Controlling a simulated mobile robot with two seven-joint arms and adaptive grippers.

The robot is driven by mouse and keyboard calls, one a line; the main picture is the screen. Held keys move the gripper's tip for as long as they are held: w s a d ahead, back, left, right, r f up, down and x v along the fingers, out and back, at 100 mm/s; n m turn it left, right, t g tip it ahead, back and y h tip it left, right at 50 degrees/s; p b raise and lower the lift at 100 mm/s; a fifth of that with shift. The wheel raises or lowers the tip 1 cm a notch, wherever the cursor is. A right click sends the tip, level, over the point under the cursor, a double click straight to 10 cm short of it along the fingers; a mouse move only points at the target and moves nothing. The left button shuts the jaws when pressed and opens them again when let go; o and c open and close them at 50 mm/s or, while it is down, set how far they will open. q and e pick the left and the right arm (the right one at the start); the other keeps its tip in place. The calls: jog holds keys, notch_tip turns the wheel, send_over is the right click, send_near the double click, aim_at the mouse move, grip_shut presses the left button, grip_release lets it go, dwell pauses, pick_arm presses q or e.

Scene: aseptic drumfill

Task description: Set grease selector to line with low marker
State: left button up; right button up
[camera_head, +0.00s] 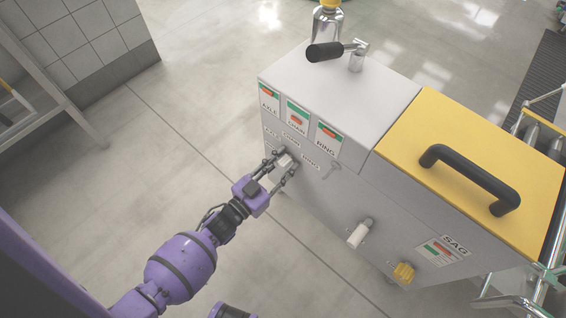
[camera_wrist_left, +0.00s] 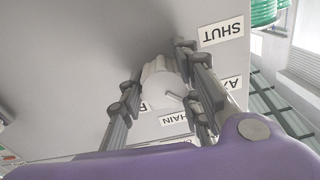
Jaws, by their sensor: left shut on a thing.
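The grease selector is a pale round knob (camera_head: 286,161) on the front of the grey cabinet (camera_head: 335,85). My left gripper (camera_head: 281,164) is shut on it, with fingers on both sides. In the left wrist view the knob (camera_wrist_left: 160,84) has a dark line on its face, angled toward the lower right, roughly between the CHAIN label (camera_wrist_left: 173,118) and the AXLE label. A SHUT label (camera_wrist_left: 222,31) is at upper right. Above the knob are the AXLE (camera_head: 269,101), CHAIN (camera_head: 297,117) and RING (camera_head: 328,139) plates with red and green strips; their marker levels are too small to read.
A yellow lid (camera_head: 420,115) has a black handle (camera_head: 470,180). A white lever (camera_head: 360,233) and yellow knob (camera_head: 403,272) project lower right. Floor left of the cabinet is clear.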

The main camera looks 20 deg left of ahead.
pick_arm(q)
jog(key=m, duration=0.4)
jog(key=shift+s+d+f+m, duration=0.15)
jog(key=shift+d+f+m, duration=0.05)
jog(key=shift+d+m, duration=0.15)
jog(key=shift+a+f+m, duration=0.1)
jog(key=shift+f+m, duration=0.05)
jog(key=shift+m, duration=1.4)
jog(key=o, duration=1.1)
jog(key=shift+f, duration=0.1)
jog(key=shift+c, duration=0.2)
jog(key=shift+m, duration=0.3)
jog(key=shift+a+r, duration=0.3)
jog(key=v, duration=1.1)
jog(key=shift+s, duration=0.4)
jog(key=shift+f, duration=0.1)
